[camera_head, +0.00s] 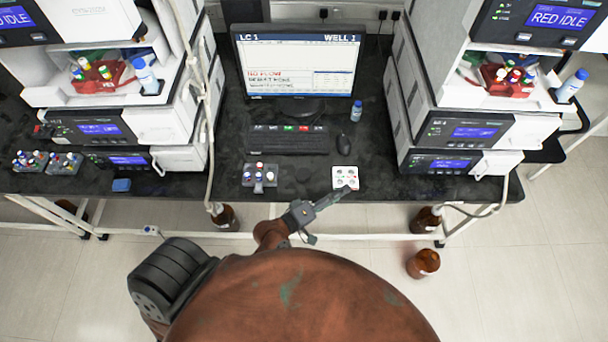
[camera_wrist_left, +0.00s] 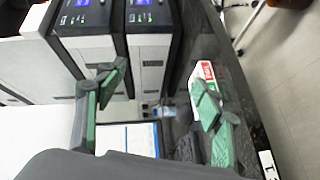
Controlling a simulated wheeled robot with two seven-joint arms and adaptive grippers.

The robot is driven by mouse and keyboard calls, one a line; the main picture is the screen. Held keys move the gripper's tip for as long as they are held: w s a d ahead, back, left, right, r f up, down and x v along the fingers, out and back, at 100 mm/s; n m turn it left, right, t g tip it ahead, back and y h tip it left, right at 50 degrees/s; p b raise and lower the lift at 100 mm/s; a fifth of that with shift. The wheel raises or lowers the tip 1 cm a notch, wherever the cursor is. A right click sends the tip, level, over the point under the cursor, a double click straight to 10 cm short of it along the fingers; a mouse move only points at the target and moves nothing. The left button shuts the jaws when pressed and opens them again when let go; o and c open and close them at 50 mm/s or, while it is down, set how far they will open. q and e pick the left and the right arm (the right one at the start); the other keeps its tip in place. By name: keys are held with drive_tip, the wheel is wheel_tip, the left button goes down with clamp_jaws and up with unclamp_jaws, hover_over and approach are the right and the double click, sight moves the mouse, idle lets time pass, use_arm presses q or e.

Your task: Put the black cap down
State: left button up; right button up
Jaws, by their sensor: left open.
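My left gripper (camera_head: 328,208) is in front of the bench's front edge in the head view, with one finger reaching up beside the small white block (camera_head: 344,177). In the left wrist view the green-padded fingers of this gripper (camera_wrist_left: 160,88) are spread wide, with nothing between them. A white block with red and green marks (camera_wrist_left: 204,72) shows partly behind one finger there. The white block carries small round spots, too small to tell apart. I cannot make out the black cap in either view. My right gripper is not in view.
A small rack of vials (camera_head: 260,175) stands left of the white block. Behind are a keyboard (camera_head: 288,141), a mouse (camera_head: 343,143) and a monitor (camera_head: 298,65). Instrument stacks flank the bench. Brown bottles (camera_head: 423,263) stand on the floor. The bench right of the white block is clear.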

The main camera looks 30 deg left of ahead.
use_arm(q)
drive_tip(key=w+a+r+n+t+y, duration=0.2)
drive_tip(key=w+r+n+t+y, duration=0.25)
drive_tip(key=n, duration=0.55)
drive_tip(key=n+g+y, duration=0.8)
drive_tip(key=n+y, duration=0.5)
drive_tip(key=n, duration=1.1)
approach(304, 175)
drive_tip(key=x, duration=0.3)
drive_tip(key=shift+w+a+f, duration=0.1)
drive_tip(key=shift+w+f, duration=0.05)
drive_tip(key=shift+w, duration=0.05)
drive_tip(key=x, duration=0.7)
drive_tip(key=shift+w+a, duration=0.15)
drive_tip(key=shift+a, duration=0.1)
drive_tip(key=shift+c, duration=0.2)
drive_tip(key=c, duration=1)
drive_tip(key=shift+o, duration=0.2)
